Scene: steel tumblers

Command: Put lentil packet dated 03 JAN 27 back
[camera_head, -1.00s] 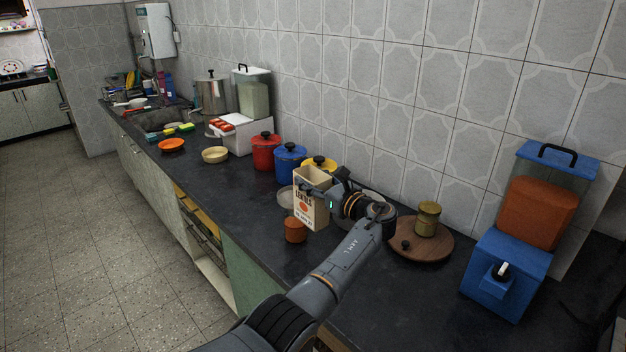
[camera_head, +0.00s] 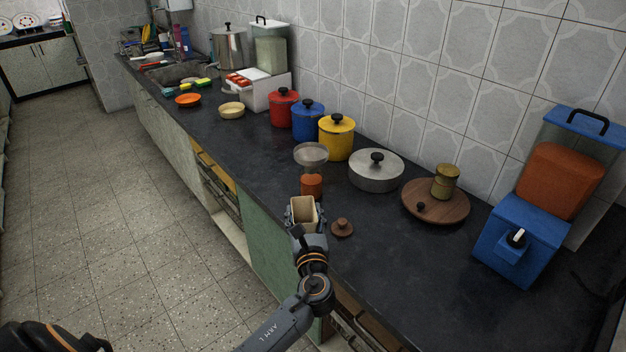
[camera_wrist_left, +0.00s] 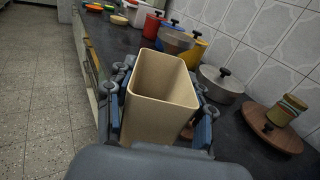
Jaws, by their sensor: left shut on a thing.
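The lentil packet (camera_head: 303,209) is a cream, open-topped box at the front of the counter. My left gripper (camera_head: 305,218) is shut on it, with a finger on either side. The wrist view shows the packet (camera_wrist_left: 160,82) from above, upright or slightly tilted, with bare inner walls and no contents visible. Its printed front and date do not show now. I cannot tell whether its base touches the counter. My right gripper is not in view.
An orange-brown cup (camera_head: 312,186) and a small wooden lid (camera_head: 342,228) are close to the packet. Behind stand a grey dish (camera_head: 311,155), a yellow pot (camera_head: 337,138), a steel pot (camera_head: 376,170) and a wooden board (camera_head: 436,205) with a jar (camera_head: 445,182).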

